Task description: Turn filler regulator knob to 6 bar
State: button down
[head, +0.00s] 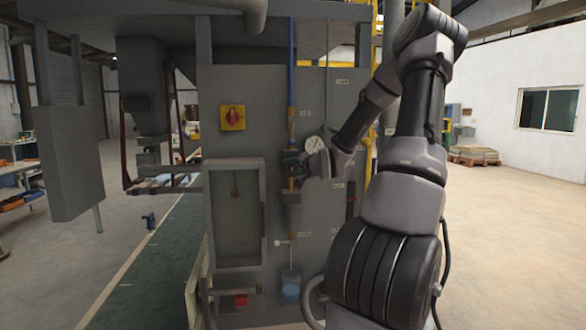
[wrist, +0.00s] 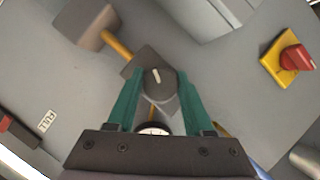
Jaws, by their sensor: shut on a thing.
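The regulator knob (wrist: 160,84) is a dark round knob with a white pointer line, seen close in the wrist view. My gripper (wrist: 159,74) has its green fingers on either side of the knob and is shut on it. The pointer line stands nearly upright in that picture, tilted slightly left. A white-faced gauge (wrist: 152,129) shows in part beside the knob, mostly hidden by my gripper body. In the head view the gauge (head: 315,144) faces out, but its reading is too small to tell. There my wrist covers much of the regulator (head: 291,164).
A red rotary switch on a yellow plate (head: 233,117) is left of the regulator; it also shows in the wrist view (wrist: 290,56). A blue pipe (head: 291,65) runs above the regulator. A grey cabinet door (head: 235,210) is lower left. Open floor (head: 520,240) lies right.

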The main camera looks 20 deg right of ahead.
jog(key=shift+m, duration=0.5)
jog(key=shift+c, duration=1.4)
grip_release()
jog(key=v, duration=1.1)
jog(key=shift+f, duration=0.15)
jog(key=shift+f, duration=0.1)
